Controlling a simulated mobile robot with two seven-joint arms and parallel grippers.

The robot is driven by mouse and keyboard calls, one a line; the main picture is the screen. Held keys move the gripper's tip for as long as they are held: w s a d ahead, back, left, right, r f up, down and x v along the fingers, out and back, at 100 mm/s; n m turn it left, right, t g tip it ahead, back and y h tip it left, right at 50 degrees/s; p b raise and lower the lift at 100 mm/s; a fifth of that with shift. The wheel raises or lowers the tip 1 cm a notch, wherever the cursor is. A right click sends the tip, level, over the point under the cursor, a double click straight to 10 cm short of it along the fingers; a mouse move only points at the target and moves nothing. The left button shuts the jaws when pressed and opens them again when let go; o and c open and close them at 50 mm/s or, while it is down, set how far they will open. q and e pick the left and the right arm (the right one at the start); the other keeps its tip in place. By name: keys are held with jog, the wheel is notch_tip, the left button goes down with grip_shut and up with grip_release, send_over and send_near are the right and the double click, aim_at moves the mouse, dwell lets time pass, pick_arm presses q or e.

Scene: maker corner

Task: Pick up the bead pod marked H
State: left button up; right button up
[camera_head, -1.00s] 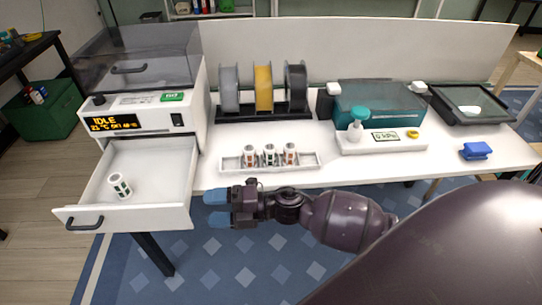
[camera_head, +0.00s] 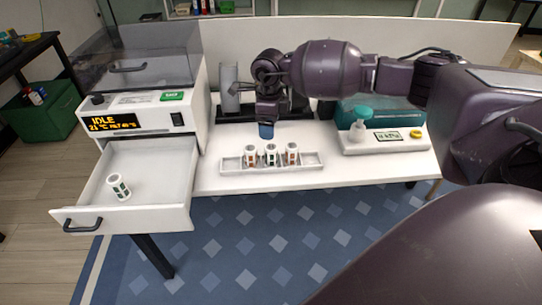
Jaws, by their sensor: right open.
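Several small white bead pods with coloured marks are in view; their letters are too small to read. Three stand upright in a row in a white rack on the table: a left pod with brown marks (camera_head: 251,156), a middle pod with dark green marks (camera_head: 271,155) and a right pod with reddish marks (camera_head: 291,154). Another pod with green marks (camera_head: 118,187) leans tilted in the open drawer. My right gripper (camera_head: 266,131) is open and points down above and behind the rack, apart from the pods. My left gripper is not in view.
The rack (camera_head: 313,161) has empty room at its ends. The open drawer (camera_head: 165,180) juts out from the white machine (camera_head: 150,122) at left. A scale with a teal-topped bottle (camera_head: 359,124) stands right. Filament spools (camera_head: 229,88) are behind my right arm.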

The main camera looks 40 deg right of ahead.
aim_at(271, 147)
notch_tip(271, 147, down, 5)
jog(key=shift+f+b, duration=0.15)
jog(key=shift+b, duration=0.2)
jog(key=shift+d+f+b, duration=0.15)
jog(key=shift+f+b, duration=0.05)
jog(key=shift+f, duration=1.2)
jog(key=shift+d+f+b, duration=0.1)
jog(key=shift+f+b, duration=0.1)
jog(key=shift+f, duration=1.15)
jog(key=shift+r, duration=0.1)
jog(key=c, duration=1)
jog(key=shift+r, duration=0.1)
